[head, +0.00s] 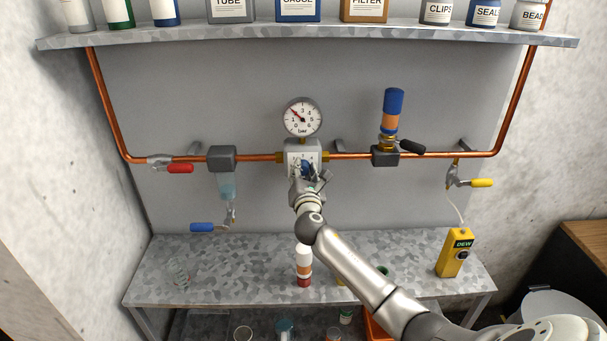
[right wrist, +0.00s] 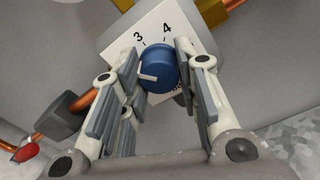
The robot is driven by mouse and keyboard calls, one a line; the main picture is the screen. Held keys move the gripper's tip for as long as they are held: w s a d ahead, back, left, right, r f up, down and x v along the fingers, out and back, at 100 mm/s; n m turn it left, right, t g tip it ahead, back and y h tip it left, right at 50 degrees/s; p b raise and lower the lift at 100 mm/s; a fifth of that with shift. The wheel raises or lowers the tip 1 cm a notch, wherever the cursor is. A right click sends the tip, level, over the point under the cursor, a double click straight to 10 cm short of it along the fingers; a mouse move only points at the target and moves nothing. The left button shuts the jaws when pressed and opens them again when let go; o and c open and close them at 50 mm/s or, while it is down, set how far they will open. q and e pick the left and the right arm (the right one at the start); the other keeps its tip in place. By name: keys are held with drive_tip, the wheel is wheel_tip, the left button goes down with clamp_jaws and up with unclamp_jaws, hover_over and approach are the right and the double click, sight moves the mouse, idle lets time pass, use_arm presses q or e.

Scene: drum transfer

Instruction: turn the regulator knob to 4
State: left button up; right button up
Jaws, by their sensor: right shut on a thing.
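The blue regulator knob (right wrist: 157,68) is on a pale dial plate (right wrist: 118,42) with the numbers 3 and 4 showing. Its white pointer line points to the left in the right wrist view, short of the 3 and away from the 4. My right gripper (right wrist: 154,62) is shut on the knob, one finger on each side. In the head view my right gripper (head: 308,180) is at the regulator (head: 302,148) and partly covers the knob. The round gauge (head: 302,117) above has its needle toward the upper left. My left gripper is not in view.
A copper pipe (head: 440,155) runs along the wall on both sides of the regulator. Red (head: 180,168), black (head: 412,147), blue (head: 202,227) and yellow (head: 482,182) valve handles stick out. A yellow DEW meter (head: 456,252) stands on the bench (head: 220,258). A shelf (head: 310,33) is above.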

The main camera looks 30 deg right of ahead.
drive_tip(key=m+b, duration=0.1)
drive_tip(key=m, duration=0.1)
drive_tip(key=m+b, duration=0.1)
drive_tip(key=m, duration=0.1)
drive_tip(key=shift+f+b, duration=0.3)
drive_tip(key=shift+b, duration=0.05)
drive_tip(key=m+b, duration=0.2)
drive_tip(key=m, duration=0.3)
drive_tip(key=shift+a+b, duration=0.1)
drive_tip(key=shift+b, duration=0.3)
drive_tip(key=m+b, duration=0.2)
drive_tip(key=m, duration=0.1)
drive_tip(key=shift+m+h, duration=0.3)
drive_tip(key=m+b, duration=0.2)
drive_tip(key=m, duration=0.2)
drive_tip(key=shift+r, duration=0.1)
drive_tip(key=shift+m, duration=0.4)
drive_tip(key=o, duration=1)
drive_tip(key=shift+r, duration=0.1)
